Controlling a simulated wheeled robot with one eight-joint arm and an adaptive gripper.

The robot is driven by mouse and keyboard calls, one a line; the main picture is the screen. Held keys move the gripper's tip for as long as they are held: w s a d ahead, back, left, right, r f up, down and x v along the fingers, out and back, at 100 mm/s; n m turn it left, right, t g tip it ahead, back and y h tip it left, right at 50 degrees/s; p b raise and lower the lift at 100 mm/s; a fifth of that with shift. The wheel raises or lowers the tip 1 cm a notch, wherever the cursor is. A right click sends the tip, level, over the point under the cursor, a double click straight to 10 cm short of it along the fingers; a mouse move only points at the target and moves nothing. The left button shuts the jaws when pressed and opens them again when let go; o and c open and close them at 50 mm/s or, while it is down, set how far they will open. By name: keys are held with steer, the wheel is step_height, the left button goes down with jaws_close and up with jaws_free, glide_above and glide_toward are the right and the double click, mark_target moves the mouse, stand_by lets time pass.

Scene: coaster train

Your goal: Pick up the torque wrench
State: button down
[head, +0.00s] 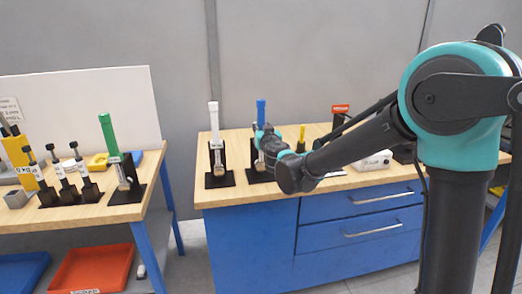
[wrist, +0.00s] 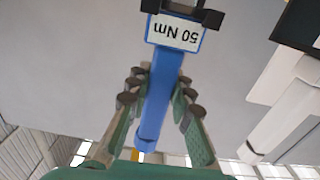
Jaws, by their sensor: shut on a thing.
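The torque wrench with a blue handle (head: 261,108) stands upright at its black stand (head: 260,176) on the middle workbench. In the wrist view its blue shaft (wrist: 158,95) runs between my fingers, with a "50 Nm" label (wrist: 175,33) near the top of the picture. My gripper (head: 259,132) is shut on the blue handle. Its fingers also show on both sides of the handle in the wrist view (wrist: 160,82). My arm and gripper partly hide the wrench's lower part and the stand. I cannot tell whether the wrench is clear of the stand.
A white-handled tool (head: 214,125) stands in its black stand to the left. A yellow-handled tool (head: 302,135) and a red-topped item (head: 340,109) are to the right. A green-handled tool (head: 109,135) stands on the left bench. A white device (head: 373,161) lies at right.

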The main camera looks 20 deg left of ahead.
mark_target(262, 119)
steer(key=shift+r, duration=0.1)
steer(key=shift+r, duration=1.6)
steer(key=shift+s+d+r, duration=0.1)
steer(key=shift+s, duration=0.1)
steer(key=v, duration=1.7)
steer(key=shift+s, duration=0.2)
steer(key=shift+d, duration=0.1)
steer(key=c, duration=2)
jaws_free()
steer(key=shift+c, duration=0.2)
jaws_close()
